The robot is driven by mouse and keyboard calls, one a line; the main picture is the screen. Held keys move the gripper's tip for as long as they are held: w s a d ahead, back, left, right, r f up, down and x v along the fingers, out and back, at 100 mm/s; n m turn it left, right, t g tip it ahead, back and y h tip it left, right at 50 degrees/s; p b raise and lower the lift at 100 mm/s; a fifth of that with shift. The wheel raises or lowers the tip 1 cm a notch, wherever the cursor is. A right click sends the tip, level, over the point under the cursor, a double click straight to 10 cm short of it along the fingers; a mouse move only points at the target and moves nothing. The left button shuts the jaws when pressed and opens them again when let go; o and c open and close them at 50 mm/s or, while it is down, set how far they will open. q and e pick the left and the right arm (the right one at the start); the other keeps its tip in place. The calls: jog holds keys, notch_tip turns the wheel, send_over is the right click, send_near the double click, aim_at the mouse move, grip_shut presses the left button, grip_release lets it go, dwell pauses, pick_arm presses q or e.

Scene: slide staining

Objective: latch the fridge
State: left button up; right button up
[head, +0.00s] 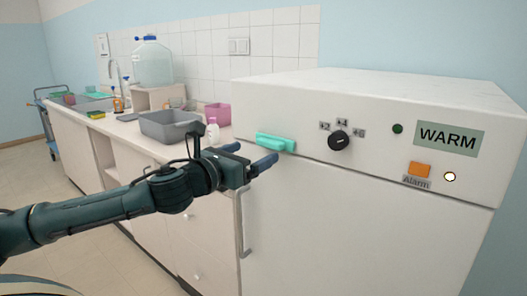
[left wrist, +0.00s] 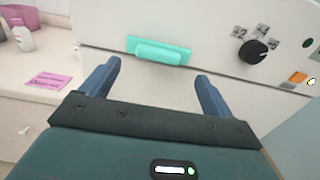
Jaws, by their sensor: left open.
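The white fridge (head: 350,220) stands at the right, with its door front facing me and a vertical grey handle (head: 243,225) at its left edge. A turquoise latch (head: 275,142) lies horizontally on the front, at the seam between the upper panel and the door. The latch also shows in the left wrist view (left wrist: 158,51), beyond the fingertips. My left gripper (head: 250,156) is open and empty, its blue fingers pointing toward the fridge front just below the latch. I cannot tell whether a finger touches the fridge. My right gripper is not in view.
The upper panel carries a black dial (head: 339,141), a green lamp, a WARM sign (head: 448,138) and an orange alarm button (head: 419,169). A counter at the left holds a grey basin (head: 170,125), a pink container (head: 217,114) and a large water bottle (head: 152,62). Floor is clear at lower left.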

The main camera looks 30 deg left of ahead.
aim_at(267, 145)
pick_arm(q)
jog(key=w+p, duration=0.2)
jog(key=w, duration=0.2)
jog(key=shift+r, duration=0.2)
jog(key=shift+w+d+f+p, duration=0.1)
jog(key=shift+w+p, duration=0.2)
jog(key=shift+w, duration=0.1)
jog(key=shift+w+d+f, duration=0.1)
jog(key=shift+w, duration=0.25)
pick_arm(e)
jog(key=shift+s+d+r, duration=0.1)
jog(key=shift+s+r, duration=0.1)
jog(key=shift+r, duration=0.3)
pick_arm(q)
jog(key=c, duration=1)
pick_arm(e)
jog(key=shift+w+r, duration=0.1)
